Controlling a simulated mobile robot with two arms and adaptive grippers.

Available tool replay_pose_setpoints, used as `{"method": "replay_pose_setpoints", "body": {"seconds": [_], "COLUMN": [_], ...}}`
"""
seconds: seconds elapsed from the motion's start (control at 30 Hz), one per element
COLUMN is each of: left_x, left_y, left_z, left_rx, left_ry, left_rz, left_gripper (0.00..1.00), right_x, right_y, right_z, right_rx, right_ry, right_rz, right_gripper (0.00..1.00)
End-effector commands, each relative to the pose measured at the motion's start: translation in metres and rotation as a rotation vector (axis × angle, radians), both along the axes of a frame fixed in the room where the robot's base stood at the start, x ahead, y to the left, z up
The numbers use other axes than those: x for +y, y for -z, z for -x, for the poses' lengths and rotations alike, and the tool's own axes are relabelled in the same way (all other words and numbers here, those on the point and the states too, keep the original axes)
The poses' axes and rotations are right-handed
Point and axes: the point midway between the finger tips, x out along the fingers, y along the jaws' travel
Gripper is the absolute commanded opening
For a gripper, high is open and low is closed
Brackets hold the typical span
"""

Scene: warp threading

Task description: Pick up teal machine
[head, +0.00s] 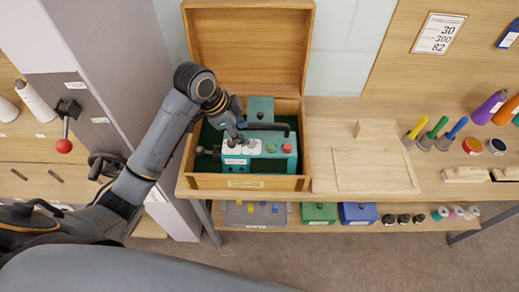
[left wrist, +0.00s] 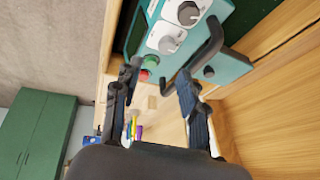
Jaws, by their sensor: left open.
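The teal machine (head: 272,165) sits in an open wooden box (head: 207,182) on the workbench. It has a light panel with knobs, red and green buttons, and a black handle (head: 270,125) along its top. In the left wrist view the machine (left wrist: 233,68) is at the upper right, with its handle (left wrist: 207,45) close to one finger. My left gripper (head: 238,134) is over the machine's upper left part, and its open fingers (left wrist: 160,76) point at it. I cannot tell whether the handle lies between them. My right gripper is not in view.
The box lid (head: 250,45) stands open behind the machine. A grey column (head: 110,70) rises at left, with a red-knobbed lever (head: 64,146). To the right are a wooden board (head: 375,172), colored spools and tools. A lower shelf holds green (head: 319,213) and blue (head: 358,213) boxes.

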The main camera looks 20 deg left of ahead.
Motion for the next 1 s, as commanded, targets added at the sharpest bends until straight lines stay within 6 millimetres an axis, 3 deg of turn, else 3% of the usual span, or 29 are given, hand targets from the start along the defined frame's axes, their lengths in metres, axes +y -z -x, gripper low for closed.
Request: {"method": "replay_pose_setpoints", "body": {"seconds": [0.03, 0.1, 0.3, 0.7, 1.0], "left_x": [0.006, 0.01, 0.015, -0.008, -0.016], "left_y": [-0.017, -0.034, -0.054, 0.006, 0.026], "left_z": [-0.015, -0.028, -0.043, -0.063, -0.07], "left_rx": [-0.018, -0.033, -0.05, -0.051, -0.051], "left_ry": [0.04, 0.093, 0.166, 0.169, 0.169], "left_rz": [-0.006, -0.008, -0.008, -0.005, -0.005], "left_gripper": [0.42, 0.42, 0.42, 0.42, 0.42], "right_x": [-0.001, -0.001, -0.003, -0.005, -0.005], "right_y": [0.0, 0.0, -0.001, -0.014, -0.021], "right_z": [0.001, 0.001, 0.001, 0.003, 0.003], "right_rx": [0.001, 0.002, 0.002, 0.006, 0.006], "right_ry": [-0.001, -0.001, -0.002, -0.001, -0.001], "right_rz": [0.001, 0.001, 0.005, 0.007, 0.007], "right_gripper": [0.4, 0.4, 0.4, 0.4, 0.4]}}
